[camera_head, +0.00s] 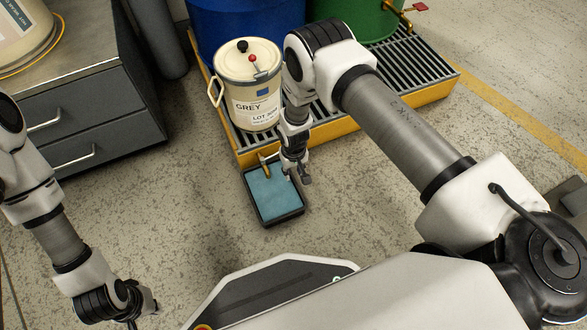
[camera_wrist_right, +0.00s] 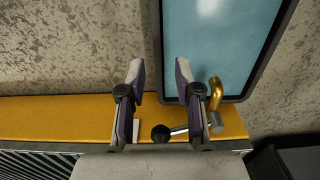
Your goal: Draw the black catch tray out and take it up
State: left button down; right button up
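The black catch tray (camera_head: 275,221) lies on the floor in front of the yellow spill pallet, with a flat blue surface inside its dark rim. In the right wrist view the tray (camera_wrist_right: 268,55) fills the upper right. My right gripper (camera_head: 299,178) points down by the tray's right side. In the wrist view its fingers (camera_wrist_right: 160,72) are apart, with the tray's side rim between them in the picture; whether they touch it I cannot tell. My left gripper (camera_head: 138,310) is low at the left, away from the tray, its fingers mostly hidden.
A brass tap (camera_head: 264,162) overhangs the tray's pallet end; its black-knobbed lever (camera_wrist_right: 162,133) shows close to my right fingers. The yellow pallet (camera_head: 345,127) carries a cream drum (camera_head: 250,90), blue and green drums. A grey cabinet (camera_head: 85,120) stands left. Floor around the tray is clear.

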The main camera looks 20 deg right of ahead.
notch_tip(320, 180, down, 5)
jog(key=shift+f+b, duration=0.15)
jog(key=shift+b, duration=0.95)
grip_shut()
